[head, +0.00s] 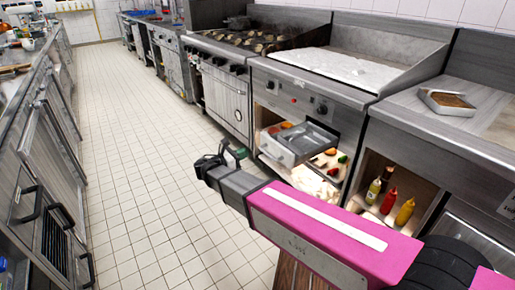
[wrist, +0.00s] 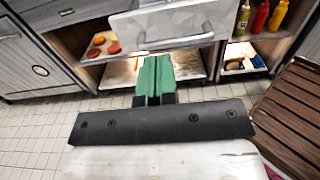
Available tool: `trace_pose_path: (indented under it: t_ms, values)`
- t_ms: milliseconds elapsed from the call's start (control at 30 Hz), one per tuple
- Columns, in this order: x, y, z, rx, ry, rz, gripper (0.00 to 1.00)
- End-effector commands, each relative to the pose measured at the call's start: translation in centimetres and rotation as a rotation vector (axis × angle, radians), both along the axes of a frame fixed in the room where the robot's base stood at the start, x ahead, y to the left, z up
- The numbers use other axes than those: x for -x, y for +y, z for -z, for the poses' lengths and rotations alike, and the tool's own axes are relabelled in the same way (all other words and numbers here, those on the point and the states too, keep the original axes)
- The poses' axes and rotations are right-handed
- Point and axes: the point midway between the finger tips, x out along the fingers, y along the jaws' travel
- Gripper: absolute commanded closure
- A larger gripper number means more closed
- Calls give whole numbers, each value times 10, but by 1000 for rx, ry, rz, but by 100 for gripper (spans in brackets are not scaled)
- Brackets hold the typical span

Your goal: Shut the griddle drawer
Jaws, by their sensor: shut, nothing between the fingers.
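The griddle drawer (head: 277,149) is a grey metal drawer pulled out of the open cabinet below the griddle (head: 340,70). Its inside, seen from above in the head view, looks empty. In the wrist view its front (wrist: 175,22) fills the top middle, with a curved bar handle (wrist: 182,42). My gripper (head: 234,155) is to the left of the drawer front in the head view. In the wrist view its green fingers (wrist: 154,62) are shut and empty, just below the left part of the handle. I cannot tell whether they touch it.
Food pieces (head: 330,160) lie on shelves around the drawer. Bottles (head: 388,200) stand in the cabinet to the right. A tray (head: 447,102) rests on the right counter. A brown slatted item (wrist: 293,110) is at the right in the wrist view. The tiled aisle (head: 130,140) is clear.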

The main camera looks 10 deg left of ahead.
Motion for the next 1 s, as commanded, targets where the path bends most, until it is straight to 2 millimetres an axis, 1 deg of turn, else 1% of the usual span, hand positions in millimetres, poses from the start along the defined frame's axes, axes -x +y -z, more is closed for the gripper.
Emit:
trace_pose_path:
  t_ms: [600, 800, 1000]
  values:
    - [-79, -68, 0, 0, 0, 2, 100]
    - [-95, -81, 0, 1, -1, 1, 100]
    - [-100, -85, 0, 1, -1, 1, 100]
